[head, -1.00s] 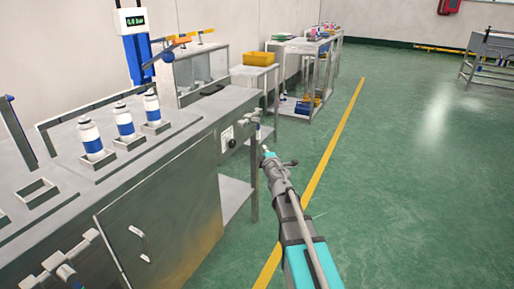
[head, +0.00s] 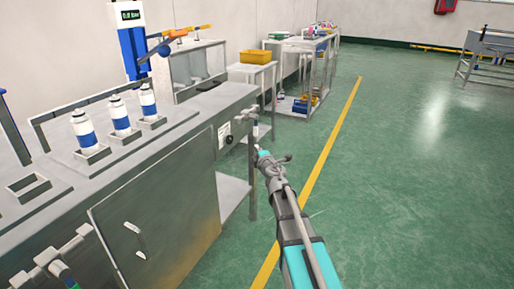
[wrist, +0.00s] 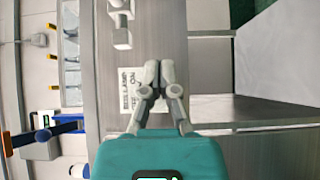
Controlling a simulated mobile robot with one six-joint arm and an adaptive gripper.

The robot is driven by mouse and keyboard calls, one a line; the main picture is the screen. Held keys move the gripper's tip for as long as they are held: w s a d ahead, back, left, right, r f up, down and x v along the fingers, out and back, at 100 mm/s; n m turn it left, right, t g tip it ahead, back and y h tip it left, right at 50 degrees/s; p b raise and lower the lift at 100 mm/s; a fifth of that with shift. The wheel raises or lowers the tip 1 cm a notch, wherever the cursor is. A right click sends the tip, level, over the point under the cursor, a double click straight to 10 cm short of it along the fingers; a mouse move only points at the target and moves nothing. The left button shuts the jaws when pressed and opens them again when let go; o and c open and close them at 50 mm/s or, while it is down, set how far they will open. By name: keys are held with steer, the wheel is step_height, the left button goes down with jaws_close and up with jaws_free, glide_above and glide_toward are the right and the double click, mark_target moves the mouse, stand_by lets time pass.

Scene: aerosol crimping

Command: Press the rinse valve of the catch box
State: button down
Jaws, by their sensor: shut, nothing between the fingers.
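A grey valve fitting (head: 246,114) sticks out from the end of the steel bench (head: 190,125); I take it to be the rinse valve. In the wrist view a grey fitting (wrist: 121,22) shows at the top, ahead and left of my fingertips. A white printed label (wrist: 130,98) is on the metal face left of the fingers, partly hidden by them. My gripper (wrist: 152,70) is shut and empty, its fingertips together. In the head view my gripper (head: 261,154) is just below and right of the valve fitting, apart from it in the picture.
Several white-and-blue bottles (head: 120,117) stand in holders on the bench. A dark round knob (head: 229,139) is on its end face. A blue stand with a display (head: 132,16) is behind. A yellow bin (head: 255,57) sits on a side table.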

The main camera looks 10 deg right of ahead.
glide_toward(255, 135)
steer(key=w+a+r, duration=0.1)
steer(key=w+a, duration=0.3)
steer(key=w, duration=0.1)
steer(key=shift+w+d+r, duration=0.2)
steer(key=shift+w+d, duration=0.85)
steer(key=shift+w, duration=0.2)
